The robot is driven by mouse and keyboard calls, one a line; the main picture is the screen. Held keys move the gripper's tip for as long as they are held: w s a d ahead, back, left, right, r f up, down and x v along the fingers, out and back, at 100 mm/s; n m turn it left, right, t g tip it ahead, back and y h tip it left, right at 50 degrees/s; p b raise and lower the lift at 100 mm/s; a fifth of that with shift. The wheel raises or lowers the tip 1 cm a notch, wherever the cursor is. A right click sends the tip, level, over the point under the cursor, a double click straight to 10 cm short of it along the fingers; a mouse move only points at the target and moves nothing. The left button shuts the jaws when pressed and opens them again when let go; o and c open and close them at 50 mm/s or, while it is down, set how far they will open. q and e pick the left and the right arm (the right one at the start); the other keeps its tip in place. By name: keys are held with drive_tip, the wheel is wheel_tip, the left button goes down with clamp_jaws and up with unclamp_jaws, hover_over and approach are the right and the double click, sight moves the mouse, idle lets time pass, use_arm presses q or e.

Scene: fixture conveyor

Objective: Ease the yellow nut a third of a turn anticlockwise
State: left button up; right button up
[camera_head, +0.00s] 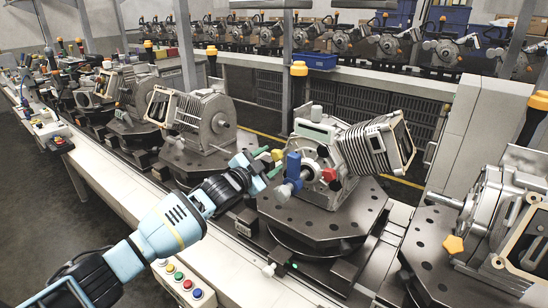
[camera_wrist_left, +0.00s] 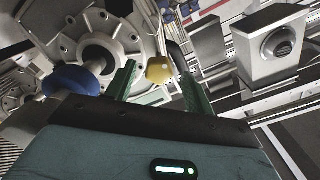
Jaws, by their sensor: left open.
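A small yellow nut (camera_head: 277,154) is on the front of the middle machine, at the upper left of its face. My left gripper (camera_head: 269,162) reaches in from the left, with its green fingertips close to the nut. In the left wrist view the yellow nut (camera_wrist_left: 160,70) appears between the tips of the two parted fingers of the open gripper (camera_wrist_left: 157,76). I cannot tell whether either finger touches it. My right gripper is not in view.
A blue part (camera_head: 294,166) and a red part (camera_head: 328,175) sit on the same machine, close beside the gripper. The machine stands on a dark fixture plate (camera_head: 350,217). Another yellow part (camera_head: 453,245) is on the right-hand machine. A button panel (camera_head: 178,283) lies at the front edge.

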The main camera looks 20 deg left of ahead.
sight(274, 158)
use_arm(q)
drive_tip(key=shift+v, duration=1.65)
drive_tip(key=shift+f, duration=0.1)
